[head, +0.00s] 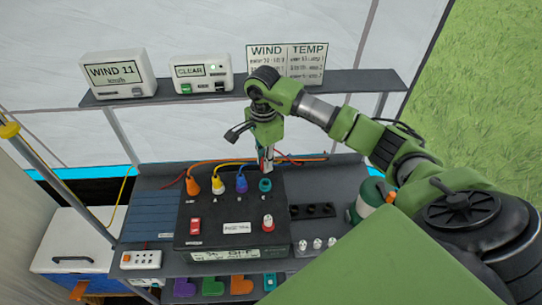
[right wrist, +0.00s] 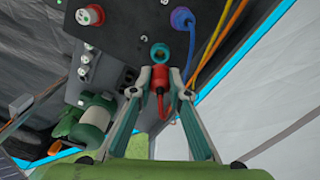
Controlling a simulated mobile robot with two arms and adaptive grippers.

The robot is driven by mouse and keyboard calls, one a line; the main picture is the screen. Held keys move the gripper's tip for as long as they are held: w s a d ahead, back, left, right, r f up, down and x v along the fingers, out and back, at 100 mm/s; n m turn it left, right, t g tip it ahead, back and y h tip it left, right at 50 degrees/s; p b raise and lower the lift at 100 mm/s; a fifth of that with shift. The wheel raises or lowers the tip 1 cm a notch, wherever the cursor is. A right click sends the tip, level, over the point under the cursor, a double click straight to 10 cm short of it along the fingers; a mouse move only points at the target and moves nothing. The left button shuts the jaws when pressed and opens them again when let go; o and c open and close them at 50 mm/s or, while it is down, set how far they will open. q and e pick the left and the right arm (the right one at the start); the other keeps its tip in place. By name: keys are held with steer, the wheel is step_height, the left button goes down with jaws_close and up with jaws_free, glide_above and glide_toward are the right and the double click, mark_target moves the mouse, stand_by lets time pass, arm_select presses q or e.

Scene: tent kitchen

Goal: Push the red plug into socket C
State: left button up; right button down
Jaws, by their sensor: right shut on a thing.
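The dark box (head: 205,212) stands on the shelf unit, with orange (head: 192,186), yellow (head: 217,184) and blue-purple (head: 241,182) plugs along its rear edge. A teal-ringed socket (head: 265,185) at the right end of that row is empty; it also shows in the right wrist view (right wrist: 161,54). My right gripper (head: 267,165) is shut on the red plug (right wrist: 161,93), just behind the teal socket. In the right wrist view a small gap shows between plug and ring. My left gripper is not in view.
A red switch (head: 195,226) and a red-and-white knob (head: 268,224) are on the box. A black socket strip (head: 312,211) and a green canister (head: 372,192) stand to its right. WIND (head: 118,75) and CLEAR (head: 202,73) displays stand on the upper shelf.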

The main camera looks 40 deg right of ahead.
steer(key=shift+f+b, duration=0.3)
steer(key=shift+f, duration=0.6)
steer(key=shift+f+b, duration=0.7)
steer(key=shift+f, duration=0.3)
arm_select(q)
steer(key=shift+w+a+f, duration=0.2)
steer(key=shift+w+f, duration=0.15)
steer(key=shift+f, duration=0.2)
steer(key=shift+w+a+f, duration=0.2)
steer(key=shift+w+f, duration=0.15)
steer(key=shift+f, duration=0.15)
arm_select(e)
steer(key=shift+f, duration=0.25)
arm_select(q)
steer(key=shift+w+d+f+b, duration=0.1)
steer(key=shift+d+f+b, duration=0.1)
steer(key=shift+b, duration=0.1)
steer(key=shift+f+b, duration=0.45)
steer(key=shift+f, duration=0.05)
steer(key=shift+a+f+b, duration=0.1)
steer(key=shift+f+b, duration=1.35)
arm_select(e)
steer(key=shift+f, duration=1.55)
steer(key=c, duration=1.8)
jaws_free()
steer(key=shift+c, duration=0.2)
